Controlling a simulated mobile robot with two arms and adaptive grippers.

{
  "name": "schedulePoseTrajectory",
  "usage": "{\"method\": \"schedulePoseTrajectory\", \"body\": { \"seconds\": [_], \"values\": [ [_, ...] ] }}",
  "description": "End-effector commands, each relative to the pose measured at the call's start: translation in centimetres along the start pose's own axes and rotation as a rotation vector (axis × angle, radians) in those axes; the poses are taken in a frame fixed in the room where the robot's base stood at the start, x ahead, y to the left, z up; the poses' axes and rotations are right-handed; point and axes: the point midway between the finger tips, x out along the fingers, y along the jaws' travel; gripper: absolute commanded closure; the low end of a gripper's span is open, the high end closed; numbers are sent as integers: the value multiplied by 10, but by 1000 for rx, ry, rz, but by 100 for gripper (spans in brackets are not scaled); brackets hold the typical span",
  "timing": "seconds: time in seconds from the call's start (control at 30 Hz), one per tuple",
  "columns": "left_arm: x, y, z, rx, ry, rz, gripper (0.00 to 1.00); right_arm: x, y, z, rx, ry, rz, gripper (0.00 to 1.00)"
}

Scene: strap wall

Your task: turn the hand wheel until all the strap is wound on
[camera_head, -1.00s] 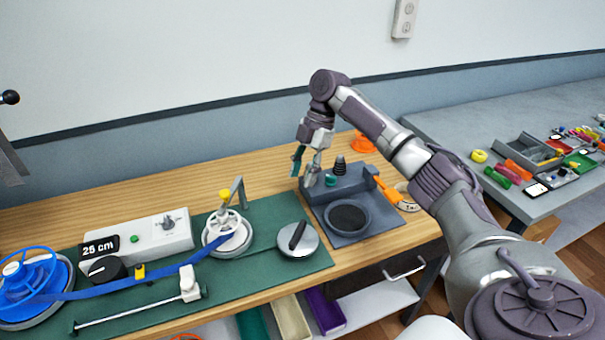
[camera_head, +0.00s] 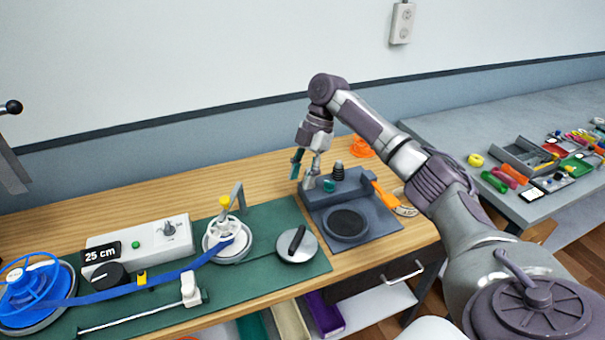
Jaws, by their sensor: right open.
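A blue strap (camera_head: 115,291) runs over the bench from a blue spoked reel (camera_head: 30,288) at the left to a white hand wheel (camera_head: 228,233) with a yellow knob (camera_head: 224,202). Its far end passes onto the wheel. Some strap lies stretched between the two; how much is on each I cannot tell. My right gripper (camera_head: 305,170) is open above the back left of a dark grey tray, right of the hand wheel and apart from it. My left gripper is out of view.
A white box (camera_head: 150,240) with a "25 cm" display stands behind the strap. A round metal disc (camera_head: 297,246) with a black handle lies right of the wheel. The dark grey tray (camera_head: 385,225) holds a round pad. A grey table (camera_head: 450,140) with small items is at the right.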

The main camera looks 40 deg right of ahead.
Motion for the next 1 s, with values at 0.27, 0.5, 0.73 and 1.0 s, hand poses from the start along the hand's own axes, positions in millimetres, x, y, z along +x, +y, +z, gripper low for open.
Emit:
{"method": "schedulePoseTrajectory", "body": {
  "seconds": [0.27,0.5,0.73,1.0],
  "values": [
    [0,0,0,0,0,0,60,-40,1,0,1,-1,5,58],
    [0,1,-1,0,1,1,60,-96,0,0,0,0,6,58],
    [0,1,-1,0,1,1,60,-115,0,0,0,-1,1,58],
    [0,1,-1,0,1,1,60,-120,0,0,0,0,1,58]
  ]
}}
